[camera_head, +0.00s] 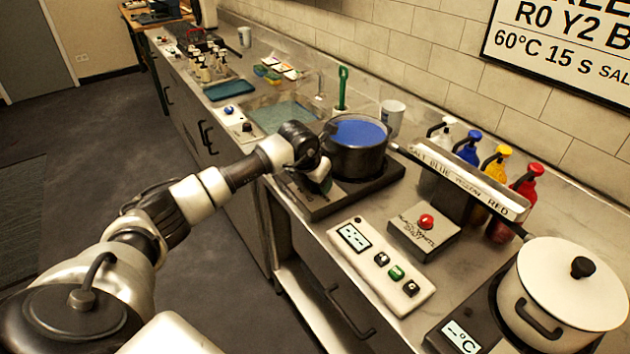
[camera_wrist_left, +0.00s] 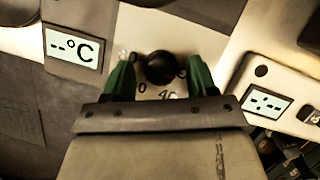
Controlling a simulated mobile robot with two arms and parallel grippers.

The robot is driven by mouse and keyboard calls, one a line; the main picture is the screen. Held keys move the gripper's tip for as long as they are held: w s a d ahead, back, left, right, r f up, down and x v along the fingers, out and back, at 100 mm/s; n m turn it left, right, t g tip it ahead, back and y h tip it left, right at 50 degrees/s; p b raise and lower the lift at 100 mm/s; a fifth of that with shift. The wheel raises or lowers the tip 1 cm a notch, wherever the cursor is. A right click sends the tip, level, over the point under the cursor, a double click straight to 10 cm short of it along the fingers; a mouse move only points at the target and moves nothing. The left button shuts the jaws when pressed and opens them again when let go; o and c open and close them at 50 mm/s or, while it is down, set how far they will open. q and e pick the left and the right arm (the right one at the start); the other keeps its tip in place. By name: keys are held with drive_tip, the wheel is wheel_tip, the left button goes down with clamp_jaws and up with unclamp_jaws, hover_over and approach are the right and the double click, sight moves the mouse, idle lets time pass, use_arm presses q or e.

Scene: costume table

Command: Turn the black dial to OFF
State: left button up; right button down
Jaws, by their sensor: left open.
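The black dial (camera_wrist_left: 160,67) shows in the left wrist view on a pale panel with printed numbers around it, a 40 among them. My left gripper (camera_wrist_left: 160,64) is open, with one green finger on each side of the dial. I cannot tell whether the fingers touch it. The OFF mark cannot be made out. In the head view my left gripper (camera_head: 318,174) is low at the front of the black hot plate (camera_head: 325,207) and hides the dial. My right gripper is not in view.
A dark pot (camera_head: 357,160) with blue liquid stands on the hot plate. A display reading "--°C" (camera_wrist_left: 73,48) lies left of the dial in the wrist view. A white button panel (camera_head: 380,265), a red-button box (camera_head: 425,235) and a lidded white pot (camera_head: 562,295) stand to the right.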

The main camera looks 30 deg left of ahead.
use_arm(q)
drive_tip(key=b+v, duration=0.2)
drive_tip(key=v, duration=0.8)
drive_tip(key=shift+r, duration=0.4)
drive_tip(key=shift+s+d, duration=0.1)
